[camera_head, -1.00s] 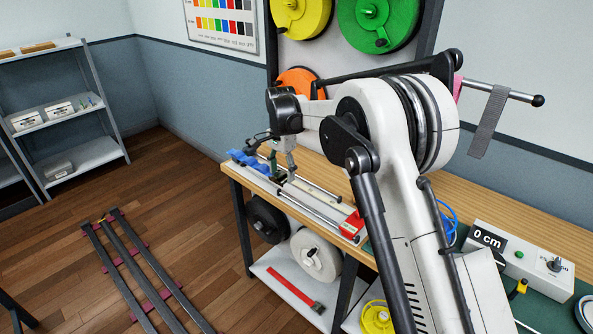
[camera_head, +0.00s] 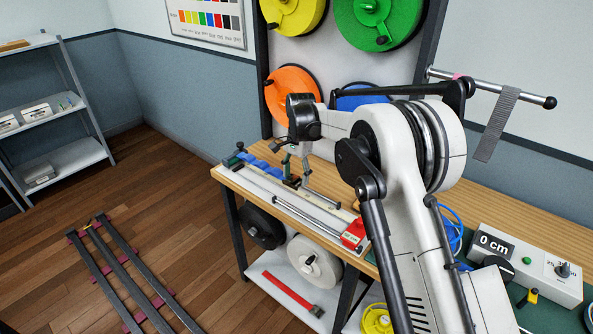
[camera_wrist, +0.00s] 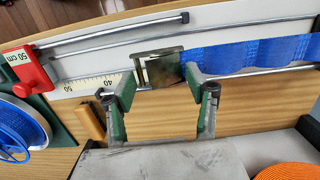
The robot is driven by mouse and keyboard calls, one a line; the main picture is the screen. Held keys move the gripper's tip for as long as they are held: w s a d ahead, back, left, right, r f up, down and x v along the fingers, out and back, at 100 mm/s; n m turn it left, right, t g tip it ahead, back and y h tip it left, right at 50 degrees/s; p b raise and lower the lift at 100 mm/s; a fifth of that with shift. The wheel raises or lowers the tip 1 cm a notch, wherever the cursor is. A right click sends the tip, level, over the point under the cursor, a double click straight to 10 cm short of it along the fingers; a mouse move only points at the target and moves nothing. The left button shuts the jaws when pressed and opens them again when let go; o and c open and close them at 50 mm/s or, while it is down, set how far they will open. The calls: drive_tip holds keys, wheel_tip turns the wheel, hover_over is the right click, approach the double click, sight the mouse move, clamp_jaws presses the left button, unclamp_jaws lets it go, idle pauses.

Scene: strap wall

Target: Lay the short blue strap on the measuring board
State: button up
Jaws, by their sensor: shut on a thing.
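The short blue strap (camera_head: 265,166) lies in waves along the left part of the measuring board (camera_head: 300,218). In the wrist view the strap (camera_wrist: 252,50) runs right from a metal buckle (camera_wrist: 162,68) at its end. My gripper (camera_wrist: 160,80) has its two fingers on either side of this buckle and is shut on it, close over the board. It also shows in the head view (camera_head: 292,178). The scale, with 40 and 50 marks, and a red end stop (camera_wrist: 27,70) marked 50 cm lie left of the buckle in the wrist view. The strap's far end is out of the wrist view.
Thin metal rods (camera_head: 305,213) run along the board. A control box (camera_head: 525,262) reading 0 cm stands at the right. Coloured spools (camera_head: 292,92) hang on the rack behind.

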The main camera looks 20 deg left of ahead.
sight(295, 199)
wheel_tip(295, 199, down, 4)
drive_tip(key=shift+r+b, duration=0.15)
drive_tip(key=shift+b, duration=0.25)
drive_tip(key=shift+f+b, duration=1.45)
drive_tip(key=shift+f, duration=0.4)
drive_tip(key=o, duration=1.5)
drive_tip(key=shift+c, duration=0.2)
drive_tip(key=shift+r, duration=0.15)
drive_tip(key=r, duration=0.7)
drive_tip(key=w+r, duration=0.1)
drive_tip(key=r, duration=0.3)
drive_tip(key=shift+d+r, duration=0.2)
drive_tip(key=shift+r, duration=0.15)
